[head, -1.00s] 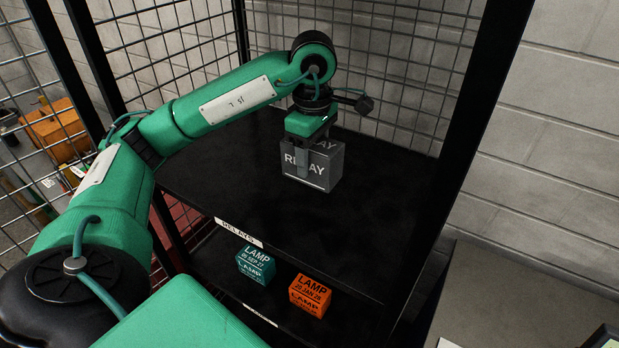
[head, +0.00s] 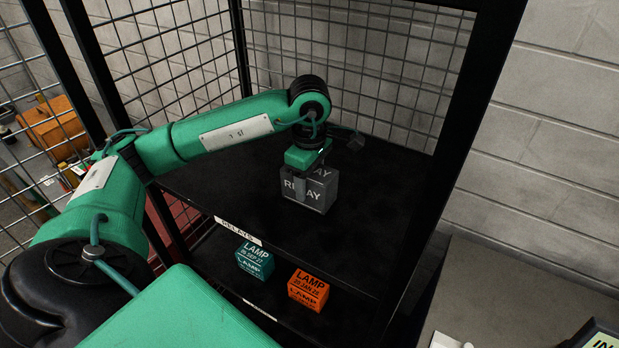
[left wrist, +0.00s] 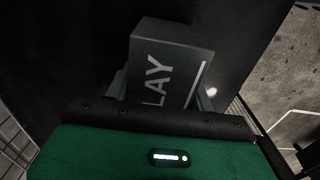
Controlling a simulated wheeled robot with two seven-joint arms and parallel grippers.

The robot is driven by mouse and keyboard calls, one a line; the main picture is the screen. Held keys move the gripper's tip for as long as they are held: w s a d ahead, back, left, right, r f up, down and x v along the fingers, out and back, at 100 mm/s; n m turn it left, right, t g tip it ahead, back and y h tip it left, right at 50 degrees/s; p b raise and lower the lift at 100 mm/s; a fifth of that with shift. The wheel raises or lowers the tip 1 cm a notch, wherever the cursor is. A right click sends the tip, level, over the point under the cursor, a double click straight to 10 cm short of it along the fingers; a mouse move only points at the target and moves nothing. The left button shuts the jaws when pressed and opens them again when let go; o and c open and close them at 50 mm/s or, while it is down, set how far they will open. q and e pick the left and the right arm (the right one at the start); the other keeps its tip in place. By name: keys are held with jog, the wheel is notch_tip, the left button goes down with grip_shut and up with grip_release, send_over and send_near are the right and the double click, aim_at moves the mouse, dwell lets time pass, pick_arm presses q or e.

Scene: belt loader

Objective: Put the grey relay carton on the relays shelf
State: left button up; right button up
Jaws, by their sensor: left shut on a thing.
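The grey relay carton (head: 319,192), with white RELAY lettering, is at the upper black shelf (head: 240,200), whose front edge carries a RELAYS label (head: 239,230). My left gripper (head: 306,180) is shut on the carton from above, its fingers on either side. The carton is upright, low over the shelf or resting on it; I cannot tell if its base touches. In the left wrist view the carton (left wrist: 165,65) sits between the fingers, with part of its lettering hidden. My right gripper is not in view.
A teal lamp carton (head: 254,260) and an orange lamp carton (head: 308,289) stand on the lower shelf. Black posts and wire mesh (head: 390,75) enclose the shelves. The upper shelf is bare around the relay carton. A grey surface (head: 480,300) lies at right.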

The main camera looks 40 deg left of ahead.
pick_arm(q)
jog(key=shift+f, duration=0.1)
jog(key=o, duration=1.2)
jog(key=shift+c, duration=0.2)
jog(key=shift+r, duration=0.25)
notch_tip(320, 180, up, 5)
jog(key=shift+f+b, duration=0.15)
jog(key=shift+b, duration=1.05)
notch_tip(320, 180, up, 4)
jog(key=shift+f, duration=0.1)
jog(key=shift+r, duration=1.65)
jog(key=shift+s+f, duration=0.1)
